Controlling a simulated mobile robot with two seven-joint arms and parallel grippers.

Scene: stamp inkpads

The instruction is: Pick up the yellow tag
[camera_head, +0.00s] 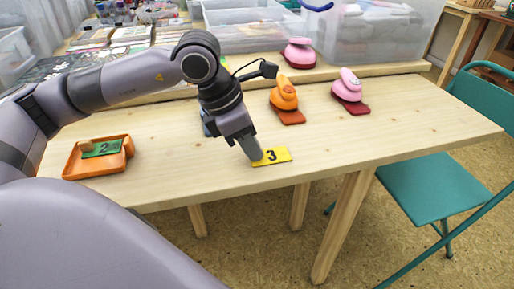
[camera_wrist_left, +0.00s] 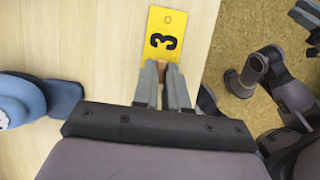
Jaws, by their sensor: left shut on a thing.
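The yellow tag (camera_head: 276,156) with a black 3 is near the front edge of the wooden table in the head view. My left gripper (camera_head: 255,155) is at the tag's left end, its fingers pointing down. In the left wrist view, the tag (camera_wrist_left: 166,36) extends beyond the fingertips of the gripper (camera_wrist_left: 162,66), which are shut on its near end. I cannot tell whether the tag is lifted off the table. My right gripper is not clearly in view.
An orange tray (camera_head: 70,163) with a green tag (camera_head: 102,148) sits at the table's left. A blue stamp (camera_wrist_left: 18,98) is beside my gripper. A teal chair (camera_head: 425,187) stands right.

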